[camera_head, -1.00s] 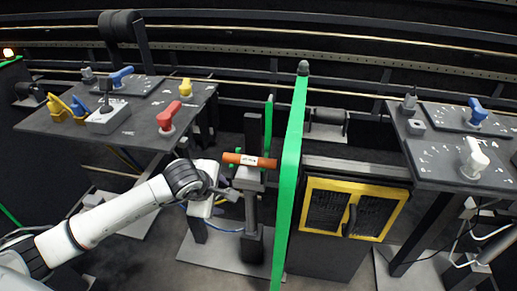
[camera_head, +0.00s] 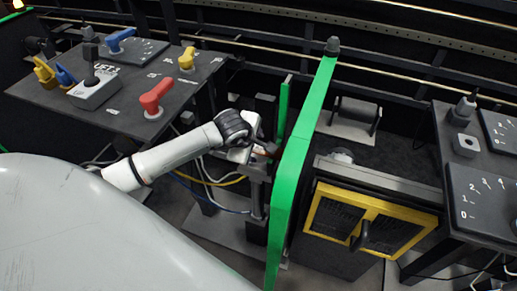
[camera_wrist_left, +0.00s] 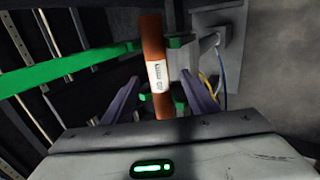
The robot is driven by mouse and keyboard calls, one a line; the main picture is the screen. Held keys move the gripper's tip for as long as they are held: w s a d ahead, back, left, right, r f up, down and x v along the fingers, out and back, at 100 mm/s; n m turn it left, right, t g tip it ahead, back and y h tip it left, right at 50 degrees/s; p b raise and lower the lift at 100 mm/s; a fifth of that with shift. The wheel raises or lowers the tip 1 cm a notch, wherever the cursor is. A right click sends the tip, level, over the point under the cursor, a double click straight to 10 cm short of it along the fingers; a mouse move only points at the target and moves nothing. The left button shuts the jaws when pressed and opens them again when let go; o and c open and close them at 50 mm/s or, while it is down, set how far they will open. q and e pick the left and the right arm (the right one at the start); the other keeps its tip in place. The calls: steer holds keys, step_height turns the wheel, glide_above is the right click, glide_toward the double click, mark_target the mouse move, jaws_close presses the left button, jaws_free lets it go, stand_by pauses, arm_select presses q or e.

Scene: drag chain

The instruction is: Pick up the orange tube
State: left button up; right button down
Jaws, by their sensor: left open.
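The orange tube (camera_wrist_left: 153,45) has a white printed label and stands upright in the left wrist view. It runs down between the two purple fingers of my left gripper (camera_wrist_left: 160,98), which is open around it. Its lower end is partly hidden by the gripper body. In the head view my left gripper (camera_head: 258,152) is at the top of the dark stand (camera_head: 255,188) and hides most of the tube. I cannot tell whether the fingers touch the tube. My right gripper is not in view.
A tall green post (camera_head: 297,150) stands close to the right of the gripper. A yellow-framed box (camera_head: 370,228) is beyond it. A dark table (camera_head: 120,120) with colored knobs is at left; another panel (camera_head: 480,195) is at right. Cables hang below the arm.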

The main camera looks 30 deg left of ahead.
mark_target(260, 147)
arm_select(q)
steer(key=b+x, duration=0.3)
steer(key=x, duration=0.1)
steer(key=shift+w+d+f, duration=0.1)
steer(key=shift+w+d, duration=0.05)
steer(key=shift+d, duration=0.05)
steer(key=shift+w+a+f, duration=0.1)
steer(key=shift+w+f, duration=0.05)
steer(key=shift+w, duration=0.05)
jaws_close()
